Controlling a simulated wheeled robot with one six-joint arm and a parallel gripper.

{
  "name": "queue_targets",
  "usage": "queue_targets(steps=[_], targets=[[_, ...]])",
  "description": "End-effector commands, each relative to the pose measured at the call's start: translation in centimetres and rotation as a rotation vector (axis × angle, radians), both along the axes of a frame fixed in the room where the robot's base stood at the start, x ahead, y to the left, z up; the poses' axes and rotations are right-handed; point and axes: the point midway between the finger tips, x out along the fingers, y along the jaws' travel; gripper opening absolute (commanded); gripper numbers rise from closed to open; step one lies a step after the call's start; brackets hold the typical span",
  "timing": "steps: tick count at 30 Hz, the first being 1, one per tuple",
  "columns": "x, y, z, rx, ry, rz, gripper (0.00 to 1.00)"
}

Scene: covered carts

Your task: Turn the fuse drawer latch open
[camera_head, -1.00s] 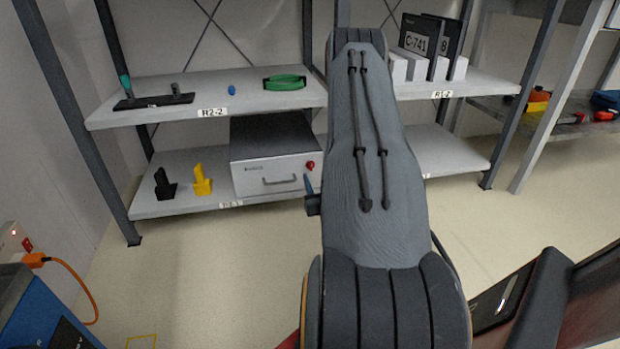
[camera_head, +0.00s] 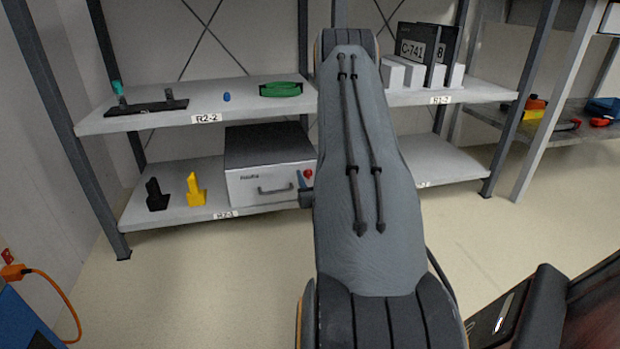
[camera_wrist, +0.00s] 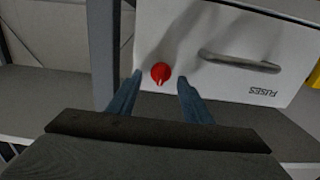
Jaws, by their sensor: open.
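The fuse drawer (camera_head: 262,186) is a white-fronted box with a dark top on the lower shelf, with a grey bar handle (camera_head: 275,189). Its red latch knob (camera_head: 308,174) sits at the right of the front. The wrist view shows the drawer front (camera_wrist: 205,25) upside down, with the word FUSES, the handle (camera_wrist: 238,61) and the red latch (camera_wrist: 160,73). My gripper (camera_wrist: 158,82) is open. Its two blue fingers stand on either side of the latch in that view; whether they touch it cannot be told. In the head view my arm hides most of the gripper.
A black holder (camera_head: 156,194) and a yellow holder (camera_head: 194,190) stand left of the drawer. The upper shelf (camera_head: 205,118) overhangs it, carrying a green coil (camera_head: 281,89) and a blue piece (camera_head: 227,97). A shelf upright stands beside the latch in the wrist view (camera_wrist: 103,50). The floor in front is clear.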

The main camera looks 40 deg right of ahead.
Motion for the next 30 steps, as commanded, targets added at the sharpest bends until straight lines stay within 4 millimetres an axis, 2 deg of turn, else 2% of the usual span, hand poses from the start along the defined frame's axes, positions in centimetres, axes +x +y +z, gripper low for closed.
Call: queue_targets(steps=[2,9,20,30], targets=[[-0.01,0.01,0.01,0.0,0.0,0.0,0.42],[-0.03,0.02,-0.01,0.0,0.0,0.0,0.04],[-0.14,-0.01,0.12,0.055,-0.031,0.0,0.04],[-0.38,-0.21,0.23,0.271,-0.163,-0.001,0.04]])
